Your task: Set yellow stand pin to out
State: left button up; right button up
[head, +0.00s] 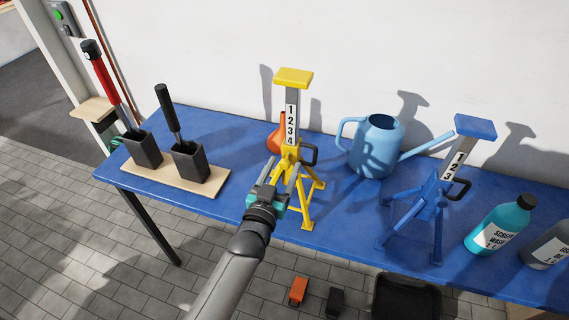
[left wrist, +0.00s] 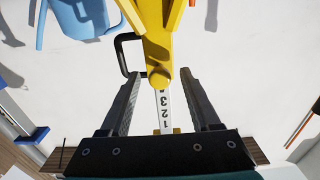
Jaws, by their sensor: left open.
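My left gripper (head: 281,177) is open in front of the stand's lower part. In the left wrist view its two fingers (left wrist: 160,75) appear either side of the column, below the collar. I cannot tell if they touch it. The pin's shaft is hidden. My right gripper is out of view.
A blue stand (head: 427,206) and a blue watering can (head: 376,146) stand to the right, with a teal bottle (head: 499,228) beyond. An orange object (head: 273,141) is behind the yellow stand. Two black holders (head: 190,162) with handled tools stand left. Bare bench (head: 235,138) lies between.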

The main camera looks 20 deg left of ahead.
pick_arm(q)
jog(key=shift+w, duration=0.8)
grip_shut()
dwell(1.0)
